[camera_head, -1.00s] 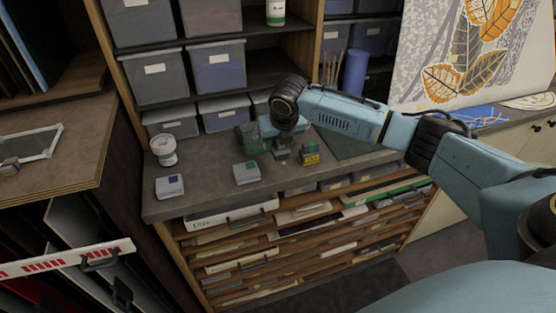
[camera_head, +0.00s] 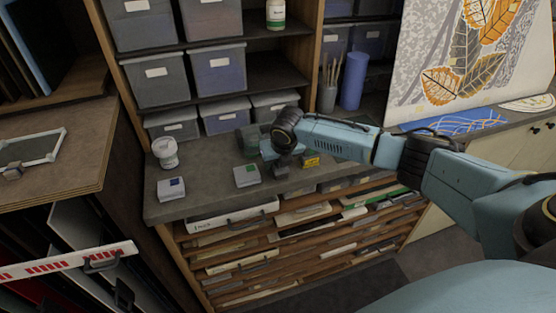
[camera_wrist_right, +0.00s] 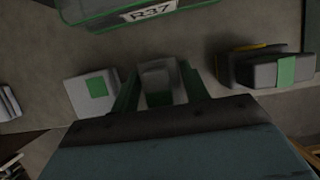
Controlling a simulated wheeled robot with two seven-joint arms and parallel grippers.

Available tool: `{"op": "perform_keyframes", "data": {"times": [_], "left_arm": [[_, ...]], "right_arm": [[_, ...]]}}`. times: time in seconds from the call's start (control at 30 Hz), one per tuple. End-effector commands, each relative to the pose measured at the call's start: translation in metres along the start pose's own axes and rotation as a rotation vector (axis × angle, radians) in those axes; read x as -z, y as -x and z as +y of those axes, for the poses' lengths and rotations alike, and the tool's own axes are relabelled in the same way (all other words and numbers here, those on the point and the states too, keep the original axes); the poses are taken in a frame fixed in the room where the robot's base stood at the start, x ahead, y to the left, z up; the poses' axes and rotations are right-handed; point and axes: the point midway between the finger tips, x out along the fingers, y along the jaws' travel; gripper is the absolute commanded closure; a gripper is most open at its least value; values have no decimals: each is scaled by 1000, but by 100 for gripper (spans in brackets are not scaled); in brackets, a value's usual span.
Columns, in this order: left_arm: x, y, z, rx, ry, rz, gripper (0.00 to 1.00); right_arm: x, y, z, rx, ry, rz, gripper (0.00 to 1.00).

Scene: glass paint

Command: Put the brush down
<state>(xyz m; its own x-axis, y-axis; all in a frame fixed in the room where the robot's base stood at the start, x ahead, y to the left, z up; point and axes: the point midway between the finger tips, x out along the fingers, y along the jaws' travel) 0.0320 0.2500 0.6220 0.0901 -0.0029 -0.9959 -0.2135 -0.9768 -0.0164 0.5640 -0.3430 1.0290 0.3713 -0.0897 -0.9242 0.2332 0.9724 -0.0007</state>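My right gripper (camera_wrist_right: 157,88) points down over the grey counter (camera_head: 215,198); in the head view its wrist mostly covers it. In the right wrist view its two dark green fingers stand apart, on either side of a grey block (camera_wrist_right: 158,78) with some green on it. I cannot tell whether the fingers touch this block or whether it is the brush. No brush can be made out for certain at the gripper. Several brush-like sticks (camera_head: 334,70) stand in a holder on the shelf. My left gripper is not in view.
A white box with a green label (camera_head: 246,176) and one with a blue label (camera_head: 171,188) are left of the gripper. A yellow-labelled box (camera_head: 311,160) is right. A green-trimmed bin (camera_wrist_right: 140,10) is behind. A white tub (camera_head: 165,153) stands far left. Free counter lies between boxes.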

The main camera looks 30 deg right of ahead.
Motion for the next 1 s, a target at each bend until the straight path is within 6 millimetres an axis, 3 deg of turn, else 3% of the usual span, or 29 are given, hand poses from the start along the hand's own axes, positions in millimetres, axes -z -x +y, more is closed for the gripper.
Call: {"op": "perform_keyframes", "data": {"times": [0.1, 0.4, 0.57, 0.77, 1.0], "left_arm": [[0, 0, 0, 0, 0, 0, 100], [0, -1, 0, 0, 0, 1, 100], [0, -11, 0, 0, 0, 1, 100], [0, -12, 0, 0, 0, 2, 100], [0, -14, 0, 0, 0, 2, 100]], "right_arm": [[0, 1, 0, 0, 0, 0, 39], [-1, 0, 0, 0, 0, -1, 39], [-1, 0, 0, -1, 0, -3, 39], [-4, 37, -2, -1, 1, -6, 39], [-6, 94, -2, -2, 0, -5, 39]]}}
